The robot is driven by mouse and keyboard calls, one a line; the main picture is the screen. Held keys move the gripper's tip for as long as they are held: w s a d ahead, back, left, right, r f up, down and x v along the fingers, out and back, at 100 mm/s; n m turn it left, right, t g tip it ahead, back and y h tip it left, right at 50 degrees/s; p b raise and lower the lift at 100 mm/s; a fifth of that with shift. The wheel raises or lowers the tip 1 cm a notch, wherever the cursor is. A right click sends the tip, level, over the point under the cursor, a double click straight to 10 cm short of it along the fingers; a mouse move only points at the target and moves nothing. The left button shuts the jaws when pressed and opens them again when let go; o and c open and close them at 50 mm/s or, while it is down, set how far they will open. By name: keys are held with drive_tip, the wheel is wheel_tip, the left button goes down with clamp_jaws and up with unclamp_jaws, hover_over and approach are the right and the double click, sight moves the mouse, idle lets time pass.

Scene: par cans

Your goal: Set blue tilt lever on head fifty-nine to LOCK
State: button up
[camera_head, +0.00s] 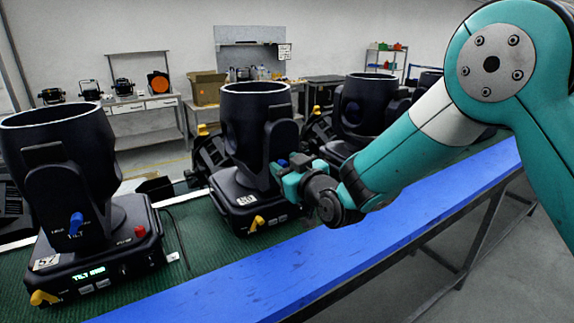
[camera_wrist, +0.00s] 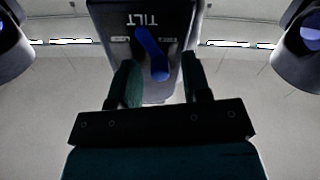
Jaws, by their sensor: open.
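The middle moving head (camera_head: 240,135) stands on the green belt, and its number label is too small to read surely. My gripper (camera_head: 285,170) is at the side of its yoke. Blue shows at the fingertips, and the lever is mostly hidden there. In the wrist view the blue tilt lever (camera_wrist: 151,52) hangs slanted below an upside-down TILT mark. My open gripper (camera_wrist: 160,82) has one finger on each side of the lever's lower end, with gaps to both. The small words beside the lever are not readable.
The left head (camera_head: 65,200), labelled 57, has its own blue lever (camera_head: 75,223), a red knob and a lit display. More heads (camera_head: 360,105) stand to the right. A blue rail (camera_head: 330,240) runs along the front. Yellow latches (camera_head: 257,222) stick out at the bases.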

clamp_jaws()
drive_tip(key=shift+b, duration=0.3)
drive_tip(key=m+b, duration=0.1)
drive_tip(key=m, duration=0.1)
drive_tip(key=d+m+b, duration=0.1)
drive_tip(key=m+b, duration=0.1)
drive_tip(key=w+m+b, duration=0.1)
drive_tip(key=shift+d+r+m, duration=0.1)
drive_tip(key=shift+d+m, duration=0.05)
drive_tip(key=shift+m, duration=0.25)
drive_tip(key=m+b, duration=0.1)
drive_tip(key=m, duration=0.1)
drive_tip(key=d+m+b, duration=0.1)
drive_tip(key=m, duration=0.1)
drive_tip(key=w+m+b, duration=0.1)
drive_tip(key=m, duration=0.1)
drive_tip(key=shift+d+b, duration=0.2)
drive_tip(key=shift+b, duration=0.15)
unclamp_jaws()
